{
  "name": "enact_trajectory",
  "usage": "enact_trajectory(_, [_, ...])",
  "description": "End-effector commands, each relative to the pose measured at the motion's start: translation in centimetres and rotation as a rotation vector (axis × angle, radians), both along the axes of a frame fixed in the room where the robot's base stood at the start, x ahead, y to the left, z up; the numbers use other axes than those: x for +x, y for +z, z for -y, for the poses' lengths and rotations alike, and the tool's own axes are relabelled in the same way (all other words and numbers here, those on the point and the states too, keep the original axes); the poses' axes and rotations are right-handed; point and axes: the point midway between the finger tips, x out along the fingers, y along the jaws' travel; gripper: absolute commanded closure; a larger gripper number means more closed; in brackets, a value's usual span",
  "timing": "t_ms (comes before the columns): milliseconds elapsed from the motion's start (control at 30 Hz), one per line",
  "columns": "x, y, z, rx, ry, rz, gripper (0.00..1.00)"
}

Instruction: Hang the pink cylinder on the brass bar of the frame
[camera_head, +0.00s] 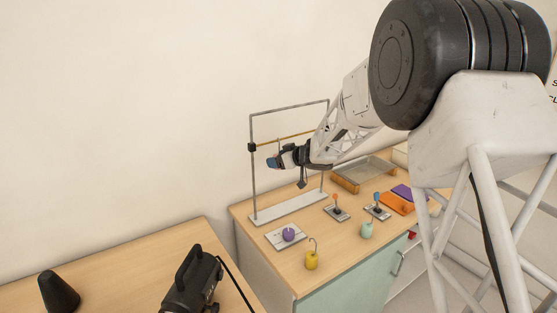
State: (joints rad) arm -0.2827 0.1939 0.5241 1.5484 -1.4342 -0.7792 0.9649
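The frame (254,185) is a grey metal stand on a white base, upright at the back left of the wooden table. Its brass bar (272,141) runs across below the top rail, with a black clamp at its left end. My gripper (274,162) is just below the bar, in front of the frame, pointing left, with a blue patch at its tip. A thin upright line shows between the gripper tip and the bar; I cannot tell whether it is a hook or touches the bar. I cannot make out the pink cylinder. The fingers are too small to read.
A yellow cylinder (311,261) and a mint cylinder (367,231), both with hooks, stand near the table's front edge. A purple ball (289,234) sits on a pale plate.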

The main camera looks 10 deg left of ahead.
Motion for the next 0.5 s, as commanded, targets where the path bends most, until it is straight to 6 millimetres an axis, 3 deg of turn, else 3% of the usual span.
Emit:
enact_trajectory(267, [0.0, 0.1, 0.1, 0.000, 0.000, 0.000, 0.30])
enact_trajectory(500, [-0.6, 0.7, 1.4, 0.000, 0.000, 0.001, 0.30])
